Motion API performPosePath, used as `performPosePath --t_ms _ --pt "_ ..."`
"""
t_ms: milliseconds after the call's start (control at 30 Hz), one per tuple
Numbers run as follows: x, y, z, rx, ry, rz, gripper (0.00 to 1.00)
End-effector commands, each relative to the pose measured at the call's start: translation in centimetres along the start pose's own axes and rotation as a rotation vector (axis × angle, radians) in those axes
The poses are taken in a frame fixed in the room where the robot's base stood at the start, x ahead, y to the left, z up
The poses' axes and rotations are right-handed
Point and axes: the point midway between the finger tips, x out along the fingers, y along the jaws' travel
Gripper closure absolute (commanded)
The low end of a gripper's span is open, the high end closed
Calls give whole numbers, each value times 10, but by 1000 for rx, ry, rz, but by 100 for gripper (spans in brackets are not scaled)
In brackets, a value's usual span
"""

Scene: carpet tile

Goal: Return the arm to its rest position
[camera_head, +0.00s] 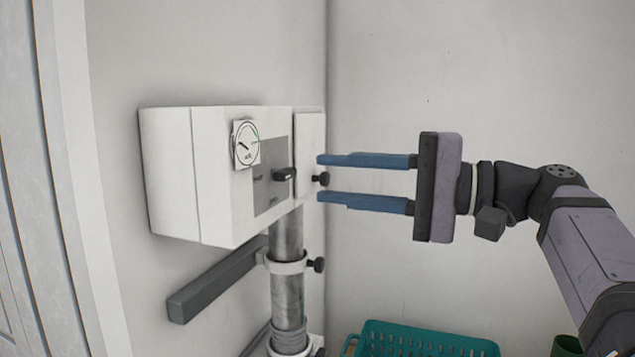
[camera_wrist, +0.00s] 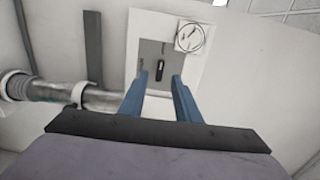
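My gripper (camera_head: 320,178) is open, with its two blue fingers apart and nothing between them. In the head view it points left toward a white wall box, its fingertips close to the box's right side in the picture. The white box (camera_head: 170,170) has a grey panel with a black knob (camera_head: 285,174) and a round dial (camera_head: 246,144). In the wrist view, the fingers (camera_wrist: 158,85) point at the box, and the black knob (camera_wrist: 159,70) shows beyond and between their tips. I cannot tell the exact gap between fingertips and box.
A metal pipe (camera_head: 287,300) with a clamp runs down below the box. A dark grey bar (camera_head: 215,282) sticks out beside it. A teal basket (camera_head: 420,340) stands below my gripper, with a green object (camera_head: 566,346) at its right. The wall space above my gripper is clear.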

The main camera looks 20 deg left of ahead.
Motion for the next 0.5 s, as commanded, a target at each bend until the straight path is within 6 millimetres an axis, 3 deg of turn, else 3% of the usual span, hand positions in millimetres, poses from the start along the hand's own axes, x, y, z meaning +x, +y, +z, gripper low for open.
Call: performPosePath --t_ms 167,500 --pt "-11 0 0 -1 1 0 70" --pt "-11 0 0 -2 0 0 70"
